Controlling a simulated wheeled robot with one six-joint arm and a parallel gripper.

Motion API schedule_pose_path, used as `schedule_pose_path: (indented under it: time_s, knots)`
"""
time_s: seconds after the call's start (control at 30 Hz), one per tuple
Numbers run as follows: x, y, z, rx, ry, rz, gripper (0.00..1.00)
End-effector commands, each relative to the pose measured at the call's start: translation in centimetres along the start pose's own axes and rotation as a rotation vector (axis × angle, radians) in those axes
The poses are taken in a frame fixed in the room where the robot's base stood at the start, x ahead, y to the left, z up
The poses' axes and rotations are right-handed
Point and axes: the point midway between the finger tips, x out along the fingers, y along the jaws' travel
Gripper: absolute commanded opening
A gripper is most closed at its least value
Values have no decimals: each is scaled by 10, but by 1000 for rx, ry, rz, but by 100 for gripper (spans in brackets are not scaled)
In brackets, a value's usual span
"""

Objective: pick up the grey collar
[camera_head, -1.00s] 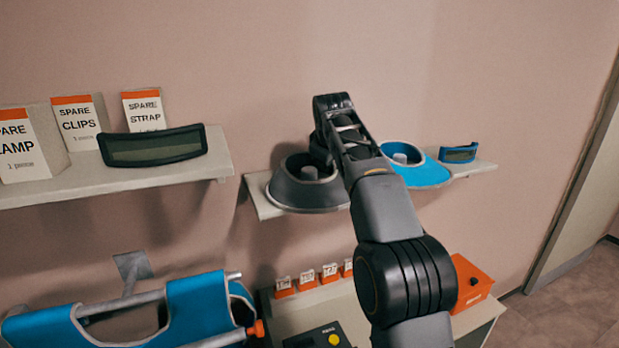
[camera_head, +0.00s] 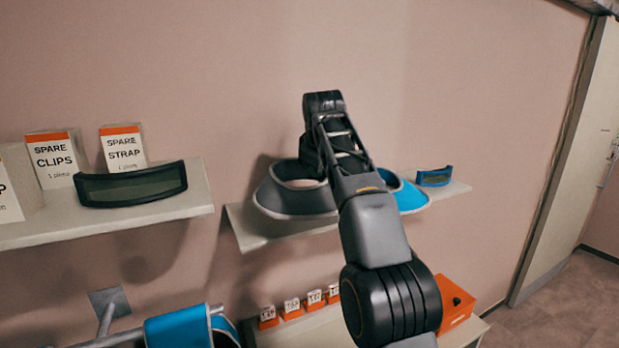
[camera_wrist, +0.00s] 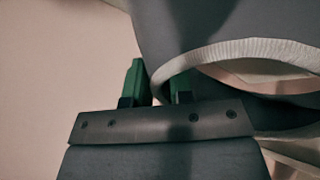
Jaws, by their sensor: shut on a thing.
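The grey collar (camera_head: 278,200), a flared ring with a pale edge, is in the head view over the right shelf. Bare shelf top shows below its front edge, so it appears raised off the shelf. In the wrist view its grey wall (camera_wrist: 225,28) and pale rim fill the upper right. My gripper (camera_wrist: 160,84) has its green fingers on either side of the collar's edge and is shut on it. In the head view my wrist hides the fingertips and the collar's right part.
A blue collar (camera_head: 411,198) and blue-framed glasses (camera_head: 434,177) are on the right shelf (camera_head: 255,238), close to the held collar. An orange box (camera_head: 455,302) is below.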

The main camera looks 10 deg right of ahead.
Motion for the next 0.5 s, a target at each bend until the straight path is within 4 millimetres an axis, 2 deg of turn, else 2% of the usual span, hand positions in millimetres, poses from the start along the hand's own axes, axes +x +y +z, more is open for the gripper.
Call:
schedule_pose_path:
  time_s: [0.1,0.3,0.5]
  knots:
    - [-27,9,9,2,4,6,0]
    - [-56,11,39,3,1,4,0]
    - [-78,13,59,2,1,2,0]
